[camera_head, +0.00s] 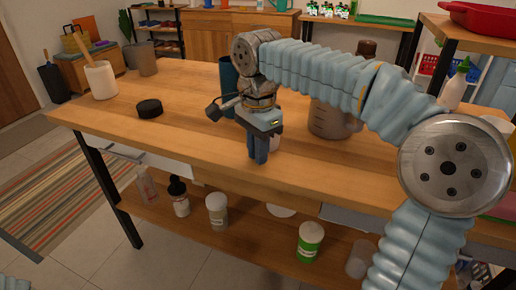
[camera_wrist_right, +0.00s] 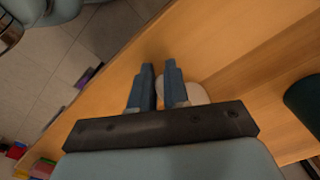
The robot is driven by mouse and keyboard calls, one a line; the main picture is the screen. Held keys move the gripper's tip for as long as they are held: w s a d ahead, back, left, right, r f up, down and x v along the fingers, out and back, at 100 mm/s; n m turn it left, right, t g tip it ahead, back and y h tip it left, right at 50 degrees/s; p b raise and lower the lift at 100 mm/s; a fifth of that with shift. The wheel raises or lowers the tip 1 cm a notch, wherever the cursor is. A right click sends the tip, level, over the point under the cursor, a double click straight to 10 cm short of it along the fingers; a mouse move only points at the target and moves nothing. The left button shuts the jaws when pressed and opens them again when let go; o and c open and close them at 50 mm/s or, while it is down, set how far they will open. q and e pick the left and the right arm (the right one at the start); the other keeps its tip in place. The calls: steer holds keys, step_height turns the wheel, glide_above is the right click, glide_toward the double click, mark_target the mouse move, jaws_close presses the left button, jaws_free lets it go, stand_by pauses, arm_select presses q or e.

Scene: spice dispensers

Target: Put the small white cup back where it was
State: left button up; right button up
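My right gripper (camera_head: 259,160) points down at the table (camera_head: 185,125) near its front edge. In the head view only a pale sliver of the cup (camera_head: 276,141) shows at the right of the gripper. I cannot tell whether finger and cup touch. My left gripper is out of view.
A black lid (camera_head: 149,108) and a white pot with wooden utensils (camera_head: 101,82) are at the left of the table. A dark blue cylinder (camera_head: 229,76) stands behind my gripper; a grey jug (camera_head: 333,121) stands right of it. Several jars stand on the lower shelf (camera_head: 247,226).

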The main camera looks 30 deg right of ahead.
steer(key=o, duration=0.4)
steer(key=shift+c, duration=0.2)
step_height(320, 180, up, 12)
steer(key=p, duration=0.3)
steer(key=shift+r, duration=0.15)
